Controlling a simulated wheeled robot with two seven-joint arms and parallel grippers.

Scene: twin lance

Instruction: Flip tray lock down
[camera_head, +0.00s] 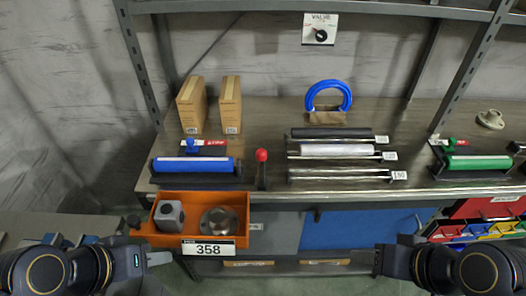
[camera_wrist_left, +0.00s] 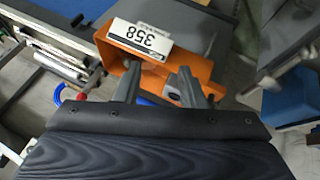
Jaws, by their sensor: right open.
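The orange tray (camera_head: 165,240) with label 358 juts from the bench front. It holds a grey block (camera_head: 169,215) and a round metal disc (camera_head: 219,221). A lever with a red ball (camera_head: 262,156) stands upright at the bench edge, right of the tray; I cannot tell whether it is the tray lock. My left gripper (camera_head: 160,258) is low at the tray's front left, apart from the lever. In the left wrist view its two fingers (camera_wrist_left: 158,85) are spread and empty before the orange tray (camera_wrist_left: 190,60). My right gripper (camera_head: 378,262) is open, low at the right.
A blue roller (camera_head: 195,165) lies behind the tray, with several dark and pale rollers (camera_head: 335,150) to the right. Two cardboard boxes (camera_head: 208,104) and a blue ring (camera_head: 328,97) stand farther back. Coloured bins (camera_head: 478,232) sit at the lower right.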

